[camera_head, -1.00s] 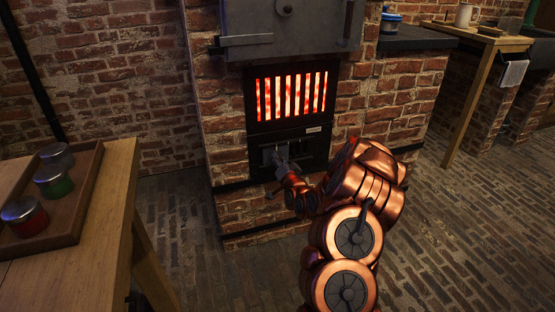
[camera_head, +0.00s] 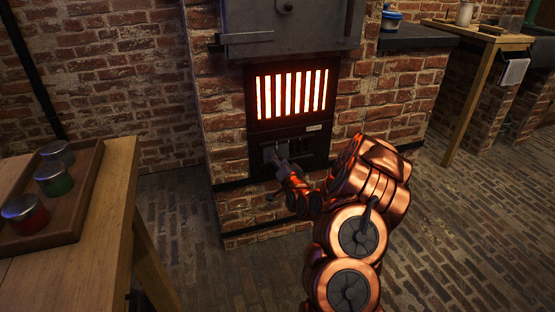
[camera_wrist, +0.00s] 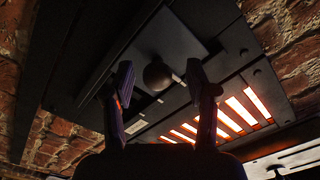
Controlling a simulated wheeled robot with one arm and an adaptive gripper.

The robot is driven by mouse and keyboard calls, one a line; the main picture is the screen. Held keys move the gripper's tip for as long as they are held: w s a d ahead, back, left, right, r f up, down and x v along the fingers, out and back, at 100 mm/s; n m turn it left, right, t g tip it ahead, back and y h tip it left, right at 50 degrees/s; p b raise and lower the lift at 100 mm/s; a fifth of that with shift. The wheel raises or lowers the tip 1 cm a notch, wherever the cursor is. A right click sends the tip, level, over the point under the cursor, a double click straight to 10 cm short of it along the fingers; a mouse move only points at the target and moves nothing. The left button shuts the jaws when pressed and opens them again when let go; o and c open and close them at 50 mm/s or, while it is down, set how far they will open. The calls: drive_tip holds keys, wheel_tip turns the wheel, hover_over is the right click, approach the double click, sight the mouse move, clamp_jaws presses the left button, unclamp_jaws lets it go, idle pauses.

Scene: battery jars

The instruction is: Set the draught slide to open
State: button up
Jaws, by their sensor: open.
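The draught slide (camera_head: 268,153) is a grey metal plate in the dark panel below the glowing grate. In the wrist view its flat plate (camera_wrist: 172,38) carries a round dark knob (camera_wrist: 157,76). My gripper (camera_head: 277,161) is at the slide, in front of its plate, and hides part of it. In the wrist view my gripper (camera_wrist: 160,68) is open, with one finger on each side of the knob and a visible gap around it. A small pale label (camera_head: 313,127) sits on the panel above the slide. I cannot read it.
The fire grate (camera_head: 291,93) glows brightly just above. A grey furnace door (camera_head: 290,35) is higher up. Brick wall (camera_head: 385,100) surrounds the front. A wooden tray (camera_head: 82,205) with several jars stands on the left table. The brick floor (camera_head: 450,220) on the right is clear.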

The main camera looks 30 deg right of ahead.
drive_tip(key=shift+v, duration=2.95)
